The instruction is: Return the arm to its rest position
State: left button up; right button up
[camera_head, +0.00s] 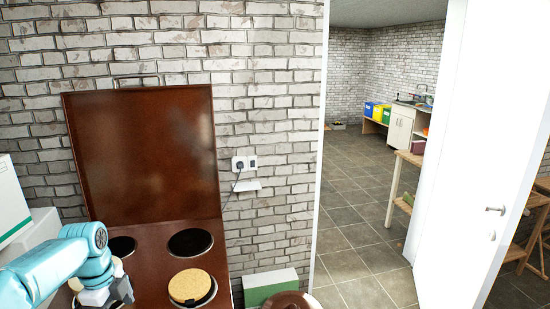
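My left arm comes in from the lower left, light blue, with its gripper (118,292) low over the left side of the brown stove. The gripper is small and partly cut by the bottom edge, so its fingers do not show clearly. My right arm and gripper are not in the picture.
The brown stove (165,244) has dark round burners, a cork disc (189,286) on one, and a raised lid (145,155). A green and white box (270,284) stands beside it. White boxes (12,200) are at the left. An open white door (480,150) shows a tiled room.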

pick_arm(q)
jog(key=s+d+f+n+h, duration=0.15)
jog(key=d+f+n, duration=0.25)
jog(key=d+f, duration=0.55)
jog(key=s+d+f+n+h, duration=0.1)
jog(key=s+d+f+n, duration=0.25)
jog(key=d+f, duration=0.6)
jog(key=s+d+f+n, duration=0.4)
jog(key=s+f+n, duration=0.1)
jog(key=s, duration=0.4)
jog(key=s+d+f+n, duration=0.4)
jog(key=s+n, duration=0.3)
jog(key=s, duration=0.3)
jog(key=shift+f+h, duration=0.45)
jog(key=shift+f, duration=0.35)
jog(key=shift+w, duration=0.15)
